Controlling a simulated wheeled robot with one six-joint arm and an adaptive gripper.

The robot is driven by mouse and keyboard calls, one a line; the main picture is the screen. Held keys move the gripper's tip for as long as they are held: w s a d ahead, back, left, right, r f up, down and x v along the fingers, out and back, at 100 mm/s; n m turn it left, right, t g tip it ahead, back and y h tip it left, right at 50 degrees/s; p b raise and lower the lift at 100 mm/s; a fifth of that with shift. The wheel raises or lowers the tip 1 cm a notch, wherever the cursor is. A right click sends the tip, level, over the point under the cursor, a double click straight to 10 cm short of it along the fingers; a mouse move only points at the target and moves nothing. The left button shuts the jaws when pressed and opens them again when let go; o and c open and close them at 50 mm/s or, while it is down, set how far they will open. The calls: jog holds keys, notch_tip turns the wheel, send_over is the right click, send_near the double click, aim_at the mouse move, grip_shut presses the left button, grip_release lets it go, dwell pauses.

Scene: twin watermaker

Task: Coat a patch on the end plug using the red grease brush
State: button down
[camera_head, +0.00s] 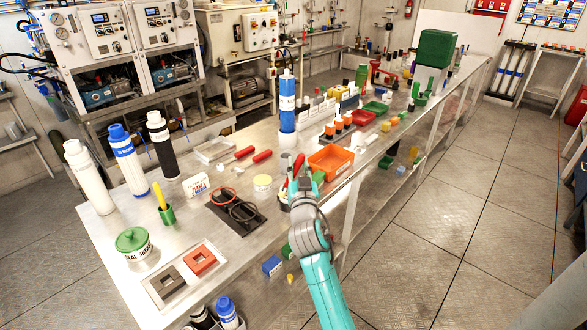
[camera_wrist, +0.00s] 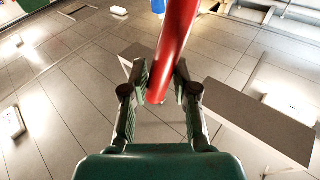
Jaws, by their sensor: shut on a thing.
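My gripper (camera_head: 299,178) is above the near half of the bench, beside the orange tray. It is shut on a red handle (camera_wrist: 177,40), taken as the red grease brush, which also shows as a red stick at the gripper in the head view (camera_head: 299,163). In the wrist view the handle runs up between both fingers (camera_wrist: 161,82) and its far end leaves the picture at the top. The bristles cannot be made out. A short grey cylinder (camera_head: 284,163) stands just left of the gripper. I cannot tell which part is the end plug.
A tall blue cylinder (camera_head: 287,105) stands behind my gripper. The orange tray (camera_head: 331,160) is close on the right. A green cup (camera_head: 166,214) holds a yellow-handled item.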

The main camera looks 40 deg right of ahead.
jog(key=shift+d, duration=0.8)
jog(key=shift+a, duration=0.1)
jog(key=shift+w+a, duration=0.5)
jog(key=shift+a, duration=2.6)
jog(key=shift+d+f, duration=0.15)
jog(key=shift+d, duration=1.45)
jog(key=shift+d+f, duration=0.1)
jog(key=shift+d, duration=1.45)
jog(key=a, duration=0.6)
jog(key=shift+a, duration=0.2)
